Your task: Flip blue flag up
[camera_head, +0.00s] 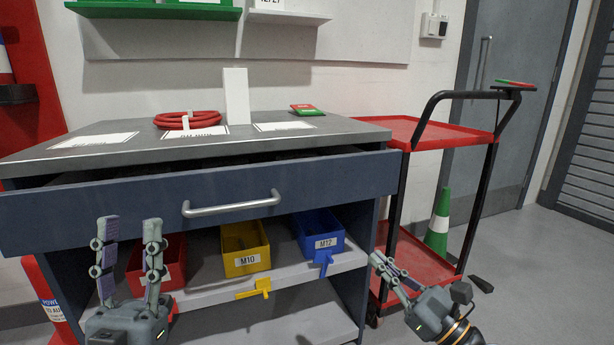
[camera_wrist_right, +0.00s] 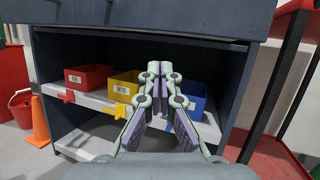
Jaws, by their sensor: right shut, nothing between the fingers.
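The blue flag (camera_head: 323,261) is a small blue piece at the shelf's front edge, below the blue M12 bin (camera_head: 318,233); part of it points down. My right gripper (camera_head: 384,263) is shut and empty, to the right of the flag and apart from it in the head view. My left gripper (camera_head: 131,220) is open and empty in front of the cabinet's left side.
A yellow flag (camera_head: 255,289) sits below the yellow M10 bin (camera_head: 244,244), with a red bin (camera_head: 171,262) further left. The drawer (camera_head: 330,190) with its handle juts out above. A red cart (camera_head: 425,262) and green cone (camera_head: 440,220) stand right.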

